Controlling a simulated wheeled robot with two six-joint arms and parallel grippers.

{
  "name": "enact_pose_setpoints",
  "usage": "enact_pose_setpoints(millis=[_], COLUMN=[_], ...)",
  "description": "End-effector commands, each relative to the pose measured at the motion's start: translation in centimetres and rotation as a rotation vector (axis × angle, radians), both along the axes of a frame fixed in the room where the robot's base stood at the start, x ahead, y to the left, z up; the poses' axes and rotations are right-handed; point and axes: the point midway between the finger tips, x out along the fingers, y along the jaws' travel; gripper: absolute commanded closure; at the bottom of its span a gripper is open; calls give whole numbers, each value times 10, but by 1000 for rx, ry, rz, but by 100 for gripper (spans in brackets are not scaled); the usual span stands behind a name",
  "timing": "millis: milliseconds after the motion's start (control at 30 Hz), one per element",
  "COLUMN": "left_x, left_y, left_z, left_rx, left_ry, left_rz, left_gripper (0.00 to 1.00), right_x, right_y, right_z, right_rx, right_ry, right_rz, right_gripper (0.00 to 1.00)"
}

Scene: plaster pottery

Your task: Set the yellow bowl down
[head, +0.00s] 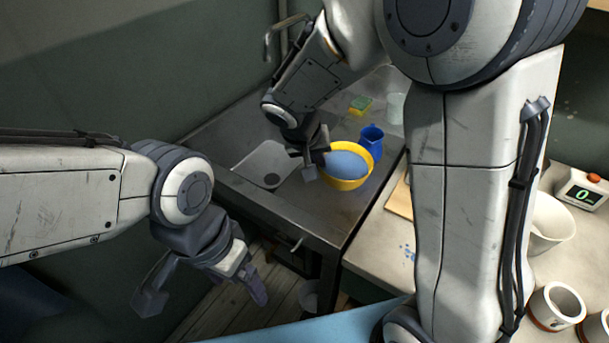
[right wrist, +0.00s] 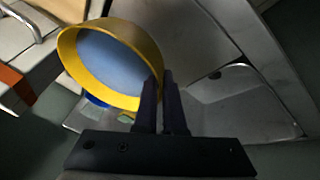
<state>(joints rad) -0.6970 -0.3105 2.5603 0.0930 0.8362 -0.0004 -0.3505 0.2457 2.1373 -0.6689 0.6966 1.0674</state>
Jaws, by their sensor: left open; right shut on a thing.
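The yellow bowl (head: 346,184) is at the right part of the metal sink counter (head: 320,210) in the head view, with a light blue surface inside. My right gripper (head: 317,161) is shut on the bowl's rim at its left side. In the right wrist view the bowl (right wrist: 69,52) appears tilted, its rim at the gripper's fingers (right wrist: 165,80). I cannot tell whether the bowl's base touches the counter. My left gripper (head: 204,295) is open and empty, low in front of the counter over the floor.
A blue cup (head: 372,138) stands close behind the bowl. A yellow-green sponge (head: 360,105) and a clear vessel (head: 396,108) are farther back. The sink basin (head: 262,168) lies left of the bowl. A scale (head: 583,190) and white pots (head: 556,305) stand on the right-hand table.

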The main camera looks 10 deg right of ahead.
Motion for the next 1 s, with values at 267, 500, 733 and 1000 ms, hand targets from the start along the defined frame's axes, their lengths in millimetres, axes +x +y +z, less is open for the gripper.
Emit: enact_pose_setpoints(millis=[267,500,733,1000], left_x=[0,0,0,0], left_y=[0,0,0,0], left_z=[6,7,7,4], left_rx=[0,0,0,0], left_ry=[0,0,0,0], left_rz=[0,0,0,0], left_gripper=[14,14,14,14], right_x=[16,17,17,17], right_y=[37,38,39,38], right_z=[-24,-52,-65,-68], right_rx=[0,-2,1,1], right_ry=[0,4,-1,-2], right_rz=[1,-1,0,-1], right_gripper=[100,100,100,89])
